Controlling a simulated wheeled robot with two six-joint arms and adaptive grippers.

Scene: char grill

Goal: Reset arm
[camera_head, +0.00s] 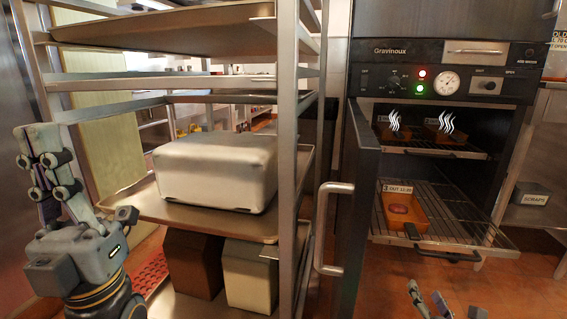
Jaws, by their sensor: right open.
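My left gripper (44,145) is raised at the left edge, in front of the metal rack, with its fingers pointing up. Nothing is seen between its fingers, which sit close together from this side, so I cannot tell whether they are open or shut. My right gripper (426,293) shows only by its fingertips at the bottom edge, below the oven's lower rack. It is open and appears empty; the rest of it is out of frame.
The oven (445,85) stands open, its door (358,200) swung toward me. An orange pan (404,212) labelled "3 OUT" sits on the pulled-out lower rack (460,215). The metal rack (290,120) holds a pale box (215,170). A scraps bin (530,207) is at right.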

